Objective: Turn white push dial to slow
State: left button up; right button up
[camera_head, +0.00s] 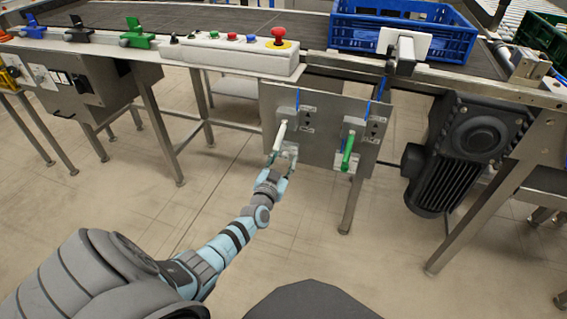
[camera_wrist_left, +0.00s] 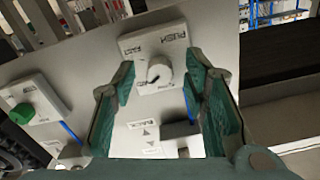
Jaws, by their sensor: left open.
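The white push dial (camera_wrist_left: 157,71) sits on a pale plate with printed labels, on a grey panel (camera_wrist_left: 88,62). In the head view the white dial (camera_head: 281,132) shows as a slim white shape on the left half of the panel. My left gripper (camera_head: 282,158) is at its lower end. In the left wrist view my left gripper (camera_wrist_left: 157,82) is open, one dark green finger on each side of the dial, and I see no clear contact. The labels are too small to tell the dial's setting. My right gripper is not in view.
A green dial (camera_head: 348,149) sits on the same panel, to the right. A motor (camera_head: 470,150) hangs further right. Above, a control box (camera_head: 225,57) with buttons and a red emergency stop (camera_head: 279,36) lines the conveyor edge. A blue crate (camera_head: 400,38) rests on the conveyor.

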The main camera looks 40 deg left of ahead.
pick_arm(q)
grip_shut()
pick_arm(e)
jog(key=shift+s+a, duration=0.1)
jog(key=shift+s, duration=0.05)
pick_arm(q)
jog(key=shift+n, duration=1.5)
jog(key=n, duration=0.4)
jog(key=shift+n, duration=0.3)
jog(key=shift+s+n, duration=0.1)
jog(key=shift+n, duration=1.1)
jog(key=shift+f+n, duration=0.1)
jog(key=shift+n, duration=0.8)
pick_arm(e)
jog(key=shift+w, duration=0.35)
